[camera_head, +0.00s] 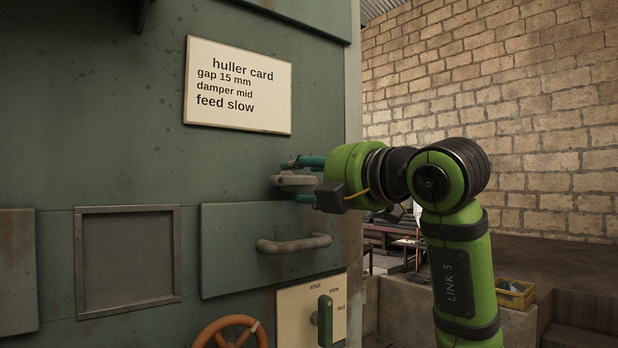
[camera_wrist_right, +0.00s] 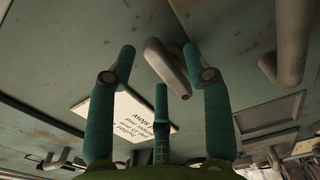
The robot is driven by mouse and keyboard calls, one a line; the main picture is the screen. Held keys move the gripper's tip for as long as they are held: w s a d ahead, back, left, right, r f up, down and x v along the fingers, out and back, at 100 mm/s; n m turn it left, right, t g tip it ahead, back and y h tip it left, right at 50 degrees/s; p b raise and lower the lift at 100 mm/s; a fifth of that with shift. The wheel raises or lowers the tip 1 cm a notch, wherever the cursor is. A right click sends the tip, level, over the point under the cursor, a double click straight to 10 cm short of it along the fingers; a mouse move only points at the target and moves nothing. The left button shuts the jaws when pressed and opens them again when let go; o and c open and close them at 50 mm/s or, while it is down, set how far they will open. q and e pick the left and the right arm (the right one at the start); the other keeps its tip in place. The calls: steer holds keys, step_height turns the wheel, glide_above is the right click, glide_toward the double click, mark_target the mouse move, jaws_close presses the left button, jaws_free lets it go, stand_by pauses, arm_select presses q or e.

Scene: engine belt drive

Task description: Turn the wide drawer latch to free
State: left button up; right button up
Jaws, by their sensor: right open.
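The wide drawer latch (camera_head: 291,180) is a pale grey bar on the green machine front, just above the top edge of the wide drawer (camera_head: 228,222). My right gripper (camera_head: 299,181) is at the latch, with its teal fingers open above and below it. In the right wrist view the latch (camera_wrist_right: 166,68) lies slantwise between the open fingers (camera_wrist_right: 160,62). I cannot tell whether any finger touches it. The part of the latch nearest the palm is hidden in the head view. My left gripper does not show.
The drawer's bar handle (camera_head: 293,244) sticks out below the latch. Lower down are an orange handwheel (camera_head: 231,331) and a green lever (camera_head: 325,320) on a marked plate. A huller card (camera_head: 238,85) hangs above. A yellow crate (camera_head: 515,294) stands at the right.

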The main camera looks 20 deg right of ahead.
steer(key=v, duration=1.2)
stand_by(0.9)
